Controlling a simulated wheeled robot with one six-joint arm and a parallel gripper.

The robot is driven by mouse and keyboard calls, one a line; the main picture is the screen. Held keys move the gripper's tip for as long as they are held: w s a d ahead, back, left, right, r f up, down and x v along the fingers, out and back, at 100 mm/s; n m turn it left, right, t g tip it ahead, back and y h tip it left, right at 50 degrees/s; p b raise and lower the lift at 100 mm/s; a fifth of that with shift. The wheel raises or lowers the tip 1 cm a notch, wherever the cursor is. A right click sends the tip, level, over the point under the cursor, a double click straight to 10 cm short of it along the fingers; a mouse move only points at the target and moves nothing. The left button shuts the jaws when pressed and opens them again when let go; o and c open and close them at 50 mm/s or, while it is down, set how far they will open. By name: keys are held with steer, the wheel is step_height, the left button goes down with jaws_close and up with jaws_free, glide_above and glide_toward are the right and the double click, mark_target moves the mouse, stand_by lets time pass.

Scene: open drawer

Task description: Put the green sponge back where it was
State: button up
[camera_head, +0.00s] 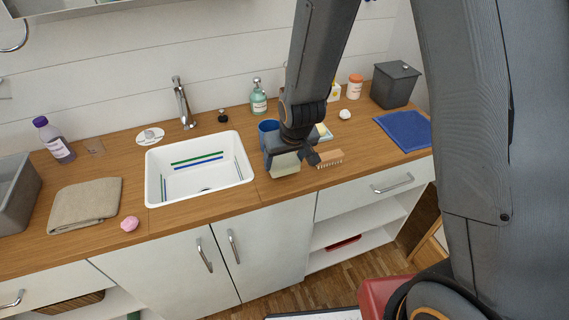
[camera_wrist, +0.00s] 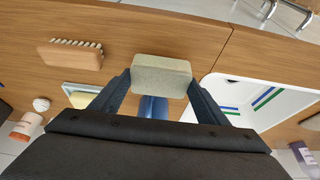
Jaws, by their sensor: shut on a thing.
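The pale green sponge (camera_head: 284,165) is a small block held between the two fingers of my gripper (camera_head: 291,159). In the wrist view the sponge (camera_wrist: 161,76) sits across the fingertips of my gripper (camera_wrist: 160,84), one finger at each end. It is over the wooden counter (camera_wrist: 135,25), just right of the sink in the head view. I cannot tell whether the sponge touches the counter. A blue cup (camera_head: 267,128) stands behind the gripper, and its body shows between the fingers in the wrist view (camera_wrist: 153,107).
A wooden brush (camera_head: 329,158) lies close to the right of my gripper. The white sink (camera_head: 238,178) is to the left. A dish with a yellow block (camera_wrist: 80,98) is behind the brush. A soap bottle (camera_head: 258,100) stands at the back.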

steer(key=shift+f, duration=0.8)
steer(key=shift+f, duration=0.15)
steer(key=o, duration=1.2)
steer(key=p+v, duration=0.2)
steer(key=v, duration=1)
steer(key=s+d+r+m+g+h, duration=0.1)
steer(key=s+d+r, duration=0.4)
steer(key=s+d, duration=0.5)
steer(key=d+m+g, duration=0.1)
steer(key=d+m, duration=0.1)
steer(key=d, duration=0.1)
steer(key=shift+d+r, duration=0.25)
steer(key=shift+d, duration=0.05)
steer(key=shift+f, duration=0.1)
